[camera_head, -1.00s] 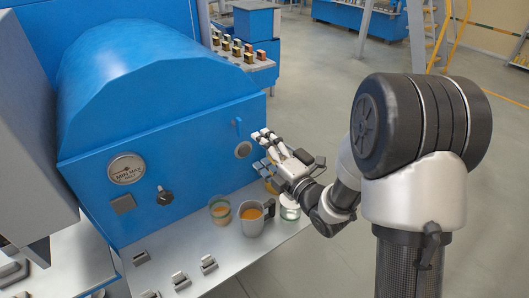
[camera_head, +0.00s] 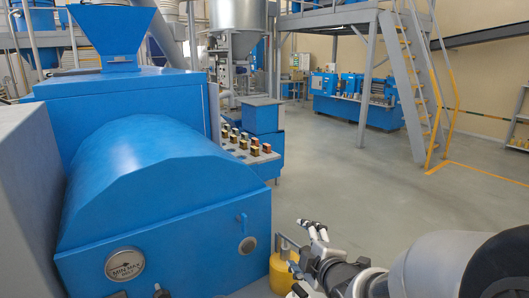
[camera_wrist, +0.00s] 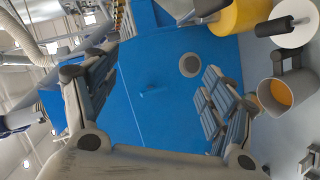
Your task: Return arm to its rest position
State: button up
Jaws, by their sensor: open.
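My gripper (camera_head: 308,240) is at the lower middle of the head view, to the right of the blue machine's front corner. Its fingers are spread and nothing is between them. In the wrist view the open fingers (camera_wrist: 150,95) frame the blue machine's front face (camera_wrist: 150,65) with its round port (camera_wrist: 191,65). My arm runs from the gripper to the lower right of the head view. No gap closes between the fingers and the machine in the wrist view, and their exact distance is hard to tell.
A yellow container (camera_head: 283,273) stands just left of my gripper. A grey cup with orange contents (camera_wrist: 286,92) shows in the wrist view. The blue machine (camera_head: 150,200) has a gauge (camera_head: 125,264). Open floor (camera_head: 400,190) lies beyond, toward the stairs (camera_head: 415,90).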

jog(key=s+d+r+m+g+h, duration=0.1)
jog(key=s+d+m+g+h, duration=0.15)
jog(key=s+m, duration=0.35)
jog(key=s+d+r+m+g+h, duration=0.15)
jog(key=s+d+m, duration=0.25)
jog(key=s, duration=0.5)
jog(key=s+a+f+m+g+y, duration=0.1)
jog(key=s+m+g, duration=0.3)
jog(key=s, duration=1.2)
jog(key=a+m, duration=0.1)
jog(key=m, duration=0.1)
jog(key=shift+f+m+g, duration=0.2)
jog(key=shift+m+g, duration=0.1)
